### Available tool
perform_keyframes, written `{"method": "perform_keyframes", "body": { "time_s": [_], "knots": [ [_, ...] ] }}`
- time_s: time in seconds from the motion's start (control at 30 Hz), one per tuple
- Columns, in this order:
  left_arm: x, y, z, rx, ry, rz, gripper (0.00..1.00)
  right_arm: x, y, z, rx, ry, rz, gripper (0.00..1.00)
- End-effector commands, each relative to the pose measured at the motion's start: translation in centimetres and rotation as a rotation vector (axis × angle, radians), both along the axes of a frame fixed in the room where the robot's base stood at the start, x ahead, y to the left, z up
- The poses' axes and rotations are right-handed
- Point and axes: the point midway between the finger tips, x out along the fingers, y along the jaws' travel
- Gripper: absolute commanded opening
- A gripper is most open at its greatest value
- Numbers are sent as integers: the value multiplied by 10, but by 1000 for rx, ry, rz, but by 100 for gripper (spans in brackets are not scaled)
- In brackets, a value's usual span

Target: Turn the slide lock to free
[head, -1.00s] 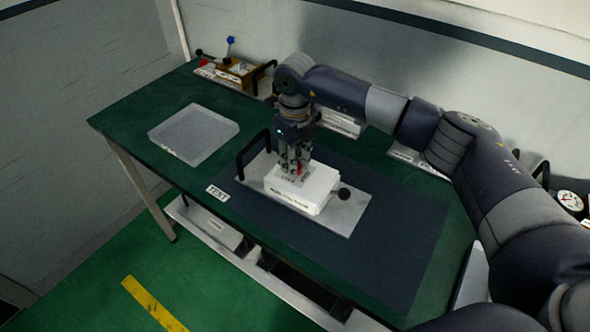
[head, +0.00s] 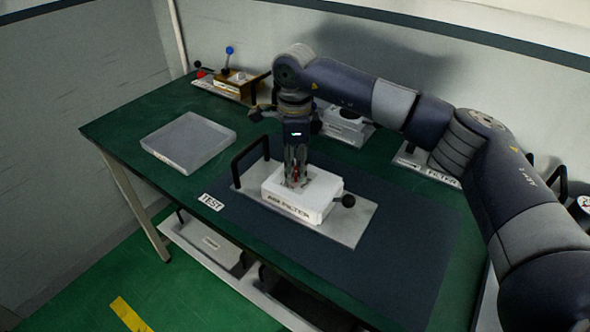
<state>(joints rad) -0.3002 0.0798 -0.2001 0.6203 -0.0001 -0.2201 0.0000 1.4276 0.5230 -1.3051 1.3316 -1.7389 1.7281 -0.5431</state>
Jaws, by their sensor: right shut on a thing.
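The white box (head: 312,204) marked as an air filter sits on a grey plate (head: 352,228) on the dark mat. My left gripper is out of view.
A black handle (head: 250,158) stands at the plate's left end and a black knob (head: 348,201) at the box's right. A clear tray (head: 188,143) lies to the left. A fixture with a blue-knobbed lever (head: 229,51) stands at the back. The mat's front right is clear.

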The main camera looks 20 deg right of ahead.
Motion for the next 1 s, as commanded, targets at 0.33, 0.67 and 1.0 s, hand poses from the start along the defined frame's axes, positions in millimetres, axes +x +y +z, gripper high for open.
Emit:
{"method": "perform_keyframes", "body": {
  "time_s": [0.33,0.67,1.0],
  "knots": [
    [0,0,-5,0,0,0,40,1,0,1,0,-2,70,3],
    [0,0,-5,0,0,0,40,1,0,1,1,-2,74,3],
    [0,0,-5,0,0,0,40,0,0,1,0,-1,73,48]
  ]
}}
